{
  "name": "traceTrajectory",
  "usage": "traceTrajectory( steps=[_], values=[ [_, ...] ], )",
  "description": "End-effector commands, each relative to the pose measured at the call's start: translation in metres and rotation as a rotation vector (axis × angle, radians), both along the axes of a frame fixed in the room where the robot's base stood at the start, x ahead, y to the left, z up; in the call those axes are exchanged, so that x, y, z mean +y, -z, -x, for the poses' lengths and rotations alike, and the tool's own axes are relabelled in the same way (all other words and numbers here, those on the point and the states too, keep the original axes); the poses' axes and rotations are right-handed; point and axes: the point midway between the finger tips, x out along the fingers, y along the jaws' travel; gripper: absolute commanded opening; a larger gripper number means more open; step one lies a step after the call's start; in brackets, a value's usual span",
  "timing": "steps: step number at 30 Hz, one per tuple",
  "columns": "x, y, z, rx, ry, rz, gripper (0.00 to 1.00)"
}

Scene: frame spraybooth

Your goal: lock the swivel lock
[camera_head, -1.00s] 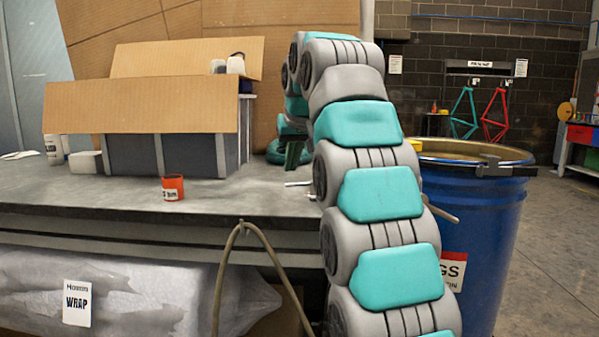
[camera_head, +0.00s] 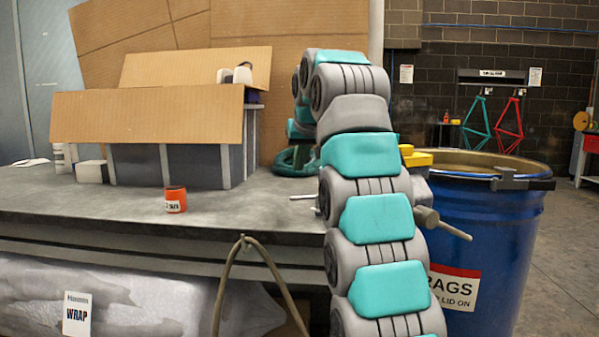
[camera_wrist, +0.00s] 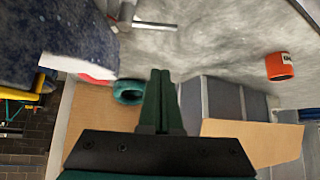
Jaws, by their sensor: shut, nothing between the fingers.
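A speckled dark-blue metal body (camera_wrist: 55,35), which looks like a vise, fills the upper left of the wrist view. A short silver lever (camera_wrist: 152,25) sticks out beside it over the grey bench top; I take it for the swivel lock. In the head view the silver lever (camera_head: 303,197) shows just left of my arm, at the bench's right end. My arm hides most of the vise; a grey-tan screw end with a bar handle (camera_head: 428,216) shows to its right. My gripper (camera_wrist: 160,73) is shut and empty, apart from the lever. Its tips are not clearly visible in the head view.
The bench (camera_head: 110,210) holds a grey crate (camera_head: 175,165) with cardboard flaps, an orange tin (camera_head: 175,199) and a green ring-shaped roll (camera_wrist: 128,91). A blue drum (camera_head: 490,235) stands close right of my arm. A brown hose loop (camera_head: 243,243) hangs in front.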

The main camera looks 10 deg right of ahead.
Motion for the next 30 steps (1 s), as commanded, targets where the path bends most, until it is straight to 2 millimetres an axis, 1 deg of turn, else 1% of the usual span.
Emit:
traceTrajectory(
  steps=[1, 6, 15, 30],
  values=[
    [0.0, 0.01, -0.006, 0.003, 0.0, 0.0, 0.0],
    [0.001, 0.033, -0.028, 0.002, 0.0, 0.0, 0.0],
    [0.002, 0.064, -0.058, 0.002, 0.0, 0.0, 0.0],
    [0.001, 0.067, -0.034, 0.001, 0.001, -0.001, 0.0]
  ],
)
